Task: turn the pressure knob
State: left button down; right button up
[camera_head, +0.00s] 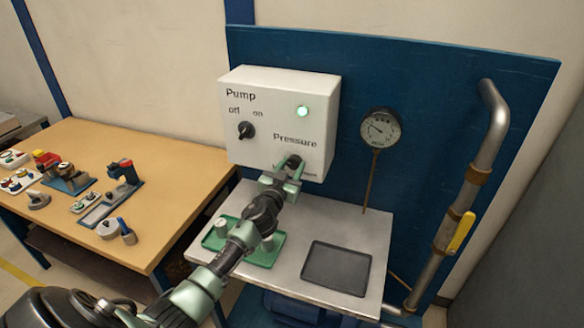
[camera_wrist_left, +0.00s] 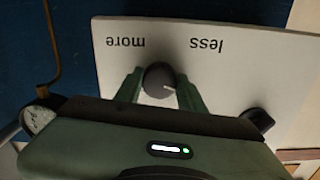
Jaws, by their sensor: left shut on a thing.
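The pressure knob (camera_head: 295,161) is a dark round knob at the lower right of the white control box (camera_head: 270,95), under the word "Pressure". My left gripper (camera_head: 284,172) reaches up to it from below and is shut on it. In the left wrist view the knob (camera_wrist_left: 159,78) sits between the two green fingers (camera_wrist_left: 160,90). The pump knob (camera_head: 245,130) is at the left of the box, and a green lamp (camera_head: 302,111) is lit. My right gripper is not in view.
A round gauge (camera_head: 380,128) stands on a thin stem right of the box. A metal bench (camera_head: 345,226) below holds a green tray (camera_head: 222,236) and a dark tray (camera_head: 336,267). A pipe with a yellow lever (camera_head: 461,232) is at the right. A wooden table (camera_head: 165,195) with tools is at the left.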

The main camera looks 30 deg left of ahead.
pick_arm(q)
jog(key=m, duration=0.5)
jog(key=shift+b, duration=0.4)
jog(key=shift+m, duration=2.3)
jog(key=c, duration=0.9)
grip_release()
jog(key=shift+o, duration=0.2)
jog(key=shift+s+b, duration=0.15)
jog(key=shift+b, duration=0.15)
